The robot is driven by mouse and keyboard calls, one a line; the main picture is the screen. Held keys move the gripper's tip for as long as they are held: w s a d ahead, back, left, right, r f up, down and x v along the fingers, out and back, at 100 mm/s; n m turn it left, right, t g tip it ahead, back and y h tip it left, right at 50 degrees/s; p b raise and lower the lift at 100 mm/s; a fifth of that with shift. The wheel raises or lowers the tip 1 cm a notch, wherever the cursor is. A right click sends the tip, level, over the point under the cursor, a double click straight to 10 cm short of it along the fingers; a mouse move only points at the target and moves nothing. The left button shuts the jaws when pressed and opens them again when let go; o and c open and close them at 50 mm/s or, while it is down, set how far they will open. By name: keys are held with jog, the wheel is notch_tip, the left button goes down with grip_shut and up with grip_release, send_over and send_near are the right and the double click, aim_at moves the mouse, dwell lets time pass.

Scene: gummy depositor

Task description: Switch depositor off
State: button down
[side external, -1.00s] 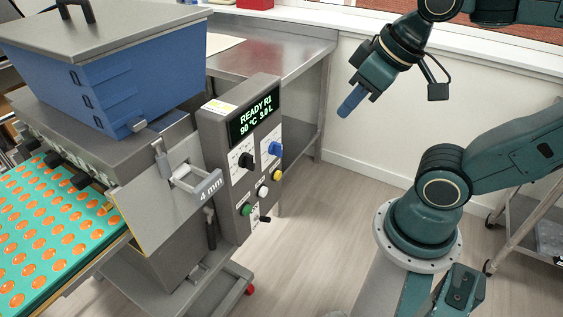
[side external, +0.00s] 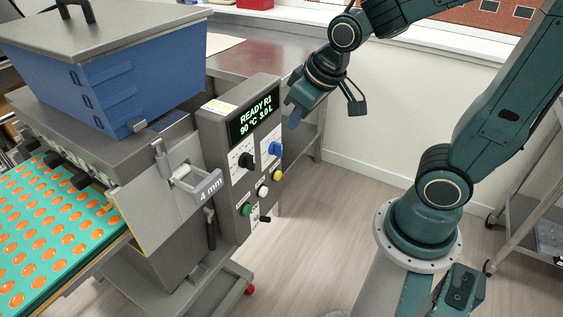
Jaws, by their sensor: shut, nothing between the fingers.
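The depositor's grey control panel (side external: 217,155) stands upright left of centre. Its lit display (side external: 255,115) reads "READY R1, 90 °C, 3.0 L". Below the display are a black knob (side external: 246,160) and a blue knob (side external: 275,149). Lower down are yellow (side external: 277,174), white (side external: 262,191) and green (side external: 246,209) buttons and a small black toggle (side external: 265,219). My gripper (side external: 292,122) has blue fingers, is shut and empty, and is in the air to the right of the display, above and right of the blue knob. I see no contact with the panel.
The blue hopper (side external: 155,85) with a grey lid sits at upper left. A tray (side external: 118,226) of orange gummies in teal moulds lies below it. A lever marked 4 mm (side external: 205,186) juts out left of the panel. A steel table (side external: 245,60) stands behind.

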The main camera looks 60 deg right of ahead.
jog(key=w+x, duration=0.1)
jog(key=x, duration=1.2)
jog(key=n+g+h, duration=0.1)
send_over(264, 220)
jog(key=s+a, duration=0.1)
jog(key=s, duration=0.2)
notch_tip(264, 220, down, 15)
jog(key=shift+s+a+f+n, duration=0.1)
jog(key=shift+s+f+n, duration=0.05)
jog(key=shift+f, duration=0.25)
jog(key=shift+s+a+f+n, duration=0.1)
jog(key=shift+f+n, duration=0.05)
jog(key=shift+f, duration=0.25)
jog(key=shift+f, duration=0.1)
jog(key=shift+x, duration=4.9)
jog(key=shift+d, duration=0.1)
